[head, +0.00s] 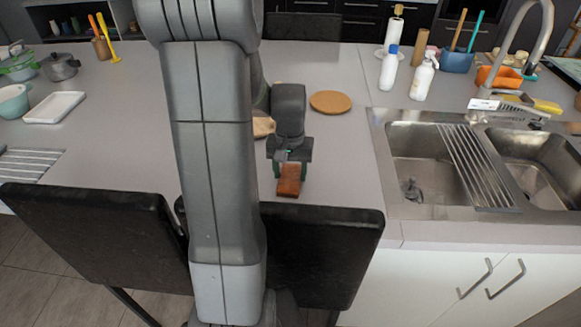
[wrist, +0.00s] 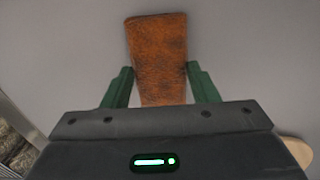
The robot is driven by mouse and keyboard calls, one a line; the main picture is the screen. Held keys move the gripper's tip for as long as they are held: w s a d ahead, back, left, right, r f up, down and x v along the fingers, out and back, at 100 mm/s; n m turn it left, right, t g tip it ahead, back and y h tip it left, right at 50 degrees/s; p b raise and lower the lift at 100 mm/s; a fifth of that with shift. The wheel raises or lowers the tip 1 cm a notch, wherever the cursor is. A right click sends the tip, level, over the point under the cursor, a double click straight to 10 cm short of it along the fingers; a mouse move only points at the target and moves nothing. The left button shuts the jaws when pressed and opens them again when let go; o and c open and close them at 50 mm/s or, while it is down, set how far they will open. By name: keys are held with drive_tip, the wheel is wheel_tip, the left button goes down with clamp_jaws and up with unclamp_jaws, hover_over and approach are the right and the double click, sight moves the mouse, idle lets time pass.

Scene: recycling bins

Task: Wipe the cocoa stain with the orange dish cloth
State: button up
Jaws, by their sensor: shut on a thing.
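My gripper (head: 290,168) points down over the grey counter, in the middle of the head view. It is shut on the orange dish cloth (head: 289,185), which looks like a folded brown-orange strip. In the wrist view the cloth (wrist: 158,50) runs between the two green fingers of my gripper (wrist: 160,85) and extends out beyond them. The cloth is at or just above the counter; I cannot tell if it touches. I see no cocoa stain in either view; my arm and the cloth hide part of the counter.
A round cork mat (head: 330,102) and a partly hidden wooden board (head: 263,127) lie behind my gripper. The steel sink (head: 379,150) is to the right, with bottles (head: 423,78) behind it. Black chairs (head: 325,250) stand at the front edge. Counter around the cloth is clear.

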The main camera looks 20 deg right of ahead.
drive_tip(key=shift+s+a+f, duration=0.1)
drive_tip(key=shift+s+a, duration=0.3)
drive_tip(key=shift+s, duration=0.6)
drive_tip(key=shift+w+d+p, duration=0.25)
drive_tip(key=shift+w+d, duration=0.35)
drive_tip(key=shift+w, duration=0.7)
drive_tip(key=shift+w+d+p, duration=0.25)
drive_tip(key=shift+w+d, duration=0.35)
drive_tip(key=shift+w, duration=0.65)
drive_tip(key=shift+w+d+p, duration=0.25)
drive_tip(key=shift+w+d, duration=0.35)
drive_tip(key=shift+w, duration=0.7)
drive_tip(key=shift+w+d, duration=0.3)
drive_tip(key=shift+w, duration=0.35)
drive_tip(key=shift+w+d, duration=0.3)
drive_tip(key=shift+w, duration=0.35)
wheel_tip(320, 180, up, 7)
drive_tip(key=p, duration=0.5)
